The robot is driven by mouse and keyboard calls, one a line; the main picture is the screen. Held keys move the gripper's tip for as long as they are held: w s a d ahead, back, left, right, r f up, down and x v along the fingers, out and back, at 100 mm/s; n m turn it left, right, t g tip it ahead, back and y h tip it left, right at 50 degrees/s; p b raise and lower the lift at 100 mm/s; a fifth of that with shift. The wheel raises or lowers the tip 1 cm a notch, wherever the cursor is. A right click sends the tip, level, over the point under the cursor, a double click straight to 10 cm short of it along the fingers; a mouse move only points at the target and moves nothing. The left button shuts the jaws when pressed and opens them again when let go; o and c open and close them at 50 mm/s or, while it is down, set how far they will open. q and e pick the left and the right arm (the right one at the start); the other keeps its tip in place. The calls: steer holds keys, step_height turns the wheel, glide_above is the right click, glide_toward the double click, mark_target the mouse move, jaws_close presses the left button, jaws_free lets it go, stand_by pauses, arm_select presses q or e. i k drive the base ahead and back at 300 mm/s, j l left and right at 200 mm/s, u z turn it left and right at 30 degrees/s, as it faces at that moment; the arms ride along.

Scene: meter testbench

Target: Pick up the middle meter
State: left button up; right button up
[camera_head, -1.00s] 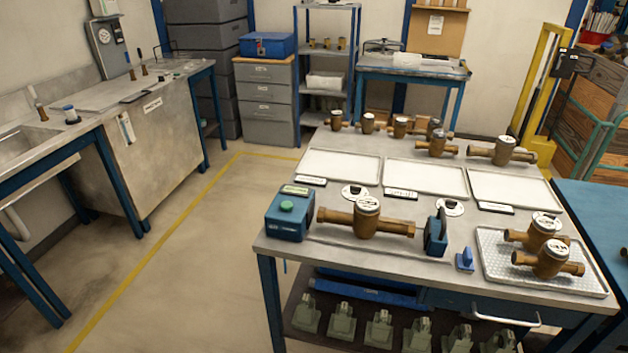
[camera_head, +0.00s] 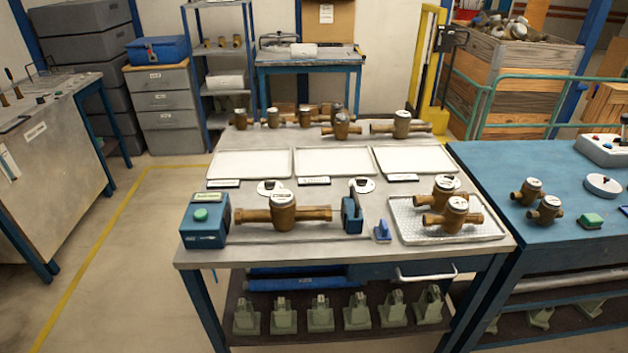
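Several brass meters stand on the grey workbench. One large meter (camera_head: 283,212) lies level at the front, between a teal block with a green button (camera_head: 206,222) and a teal clamp piece (camera_head: 352,214). Two meters (camera_head: 453,213) sit on a metal tray at the front right. A row of meters stands along the back edge, among them one at the back middle (camera_head: 341,127) and a longer one at the back right (camera_head: 402,124). I cannot tell which one is the middle meter. Neither gripper is in view.
Three white trays (camera_head: 249,163) lie across the bench, empty. Green fixtures (camera_head: 320,315) fill the lower shelf. Floor is clear at the left (camera_head: 130,270).

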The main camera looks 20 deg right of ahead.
mark_target(457, 214)
steer(key=i+l+z, duration=0.1)
steer(key=l, duration=0.35)
steer(key=i+l+z, duration=0.1)
steer(key=i+l, duration=0.15)
steer(key=l, duration=0.2)
steer(key=i+l+z, duration=0.1)
steer(key=l, duration=0.35)
steer(key=i+l+z, duration=0.1)
steer(key=i+l, duration=0.15)
steer(key=l, duration=0.2)
steer(key=i+l+z, duration=0.1)
steer(key=i+l, duration=0.15)
steer(key=l, duration=0.15)
steer(key=l+u, duration=0.15)
steer(key=l, duration=0.25)
steer(key=k+l+u, duration=0.1)
steer(key=l, duration=0.25)
steer(key=k+l+u, duration=0.15)
steer(key=l, duration=0.25)
